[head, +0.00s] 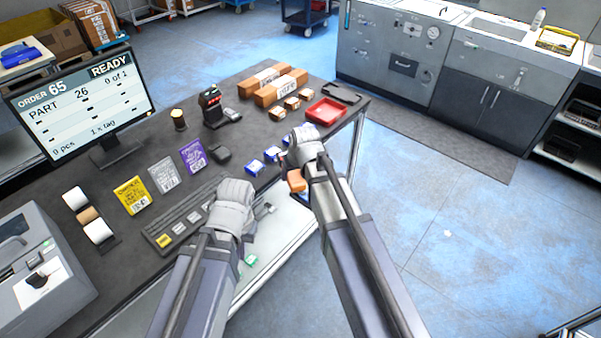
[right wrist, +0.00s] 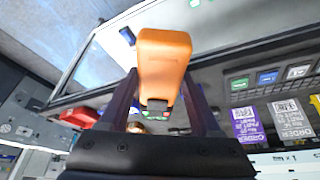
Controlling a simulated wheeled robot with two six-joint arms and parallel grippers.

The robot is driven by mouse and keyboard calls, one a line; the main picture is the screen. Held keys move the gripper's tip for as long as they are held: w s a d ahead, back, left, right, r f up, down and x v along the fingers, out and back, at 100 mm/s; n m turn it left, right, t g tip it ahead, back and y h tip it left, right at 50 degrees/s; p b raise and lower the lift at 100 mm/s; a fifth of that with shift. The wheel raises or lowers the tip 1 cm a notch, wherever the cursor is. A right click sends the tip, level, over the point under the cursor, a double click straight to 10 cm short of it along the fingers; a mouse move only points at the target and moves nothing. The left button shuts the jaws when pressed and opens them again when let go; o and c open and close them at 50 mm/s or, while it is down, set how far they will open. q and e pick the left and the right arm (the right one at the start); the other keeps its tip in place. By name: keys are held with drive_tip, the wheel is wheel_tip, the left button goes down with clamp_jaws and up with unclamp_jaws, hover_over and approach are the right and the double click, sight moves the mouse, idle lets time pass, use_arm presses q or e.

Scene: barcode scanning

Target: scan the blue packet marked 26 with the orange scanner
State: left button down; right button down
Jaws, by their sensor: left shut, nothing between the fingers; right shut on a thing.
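My right gripper (head: 303,150) is shut on the orange scanner (head: 297,181), near the table's front edge. In the right wrist view the scanner (right wrist: 165,65) stands up between the two fingers. Small blue-and-white packets lie on the dark table just left of the right gripper: one blue packet (head: 254,168), another blue packet (head: 271,155), and one partly hidden behind the gripper. Their numbers are too small to read, so I cannot tell which is 26. My left gripper (head: 233,192) is shut and empty over the table's front edge, right of the grey key strip.
The monitor (head: 82,95) reads order 65, part 26, 0 of 1, READY. A red tray (head: 326,111) and brown boxes (head: 274,84) stand at the far end. A grey machine (head: 38,270) stands near left.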

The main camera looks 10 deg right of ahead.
sight(294, 174)
wheel_tip(294, 174, down, 7)
drive_tip(key=b, duration=0.7)
idle(0.4)
wheel_tip(294, 174, up, 12)
drive_tip(key=p, duration=1.2)
drive_tip(key=shift+r, duration=0.2)
drive_tip(key=shift+f, duration=0.25)
